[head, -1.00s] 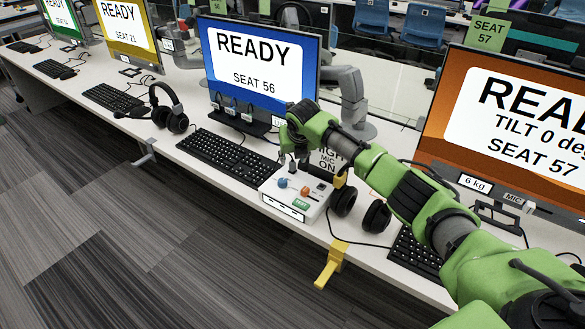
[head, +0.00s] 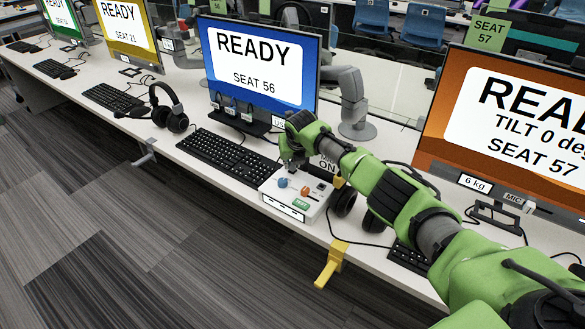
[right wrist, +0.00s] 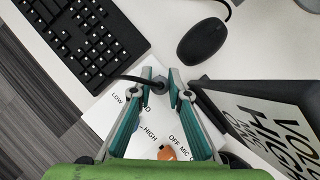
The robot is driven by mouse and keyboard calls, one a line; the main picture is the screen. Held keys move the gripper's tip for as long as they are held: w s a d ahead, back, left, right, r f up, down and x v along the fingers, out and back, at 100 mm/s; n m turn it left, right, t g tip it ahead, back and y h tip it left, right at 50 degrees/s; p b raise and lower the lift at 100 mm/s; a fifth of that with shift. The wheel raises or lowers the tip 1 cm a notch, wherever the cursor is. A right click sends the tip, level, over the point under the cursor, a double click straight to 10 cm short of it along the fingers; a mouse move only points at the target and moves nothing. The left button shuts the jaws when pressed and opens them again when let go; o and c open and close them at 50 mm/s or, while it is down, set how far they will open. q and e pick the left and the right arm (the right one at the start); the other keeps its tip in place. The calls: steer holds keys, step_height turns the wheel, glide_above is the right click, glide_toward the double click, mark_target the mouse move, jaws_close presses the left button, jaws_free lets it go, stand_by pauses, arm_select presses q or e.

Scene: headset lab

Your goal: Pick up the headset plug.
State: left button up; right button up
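The headset plug (right wrist: 160,86) is a small dark piece with a black cable leading off to the left in the right wrist view. It is between the fingertips of my right gripper (right wrist: 161,76), over the white control box. The fingertips are close to its two sides; whether they press on it cannot be made out. In the head view my right gripper (head: 291,164) is low over the back left part of the control box (head: 292,207) and hides the plug. A black headset (head: 345,202) lies right of the box, partly behind my arm. My left gripper is not in view.
A keyboard (head: 228,153) is to the left, a mouse (right wrist: 203,41) beyond the fingers. A sign (right wrist: 262,125) stands close on the right. A yellow clamp (head: 332,263) grips the table edge.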

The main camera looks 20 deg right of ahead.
steer(key=shift+w+r, duration=0.1)
stand_by(0.3)
steer(key=shift+r, duration=0.35)
step_height(320, 180, up, 2)
steer(key=shift+r+b, duration=0.25)
steer(key=shift+b, duration=0.1)
step_height(320, 180, up, 6)
glide_above(293, 183)
steer(key=s+a+r, duration=0.3)
steer(key=s, duration=0.5)
steer(key=shift+a+r+b, duration=0.25)
steer(key=shift+r+b, duration=0.05)
steer(key=shift+p, duration=0.85)
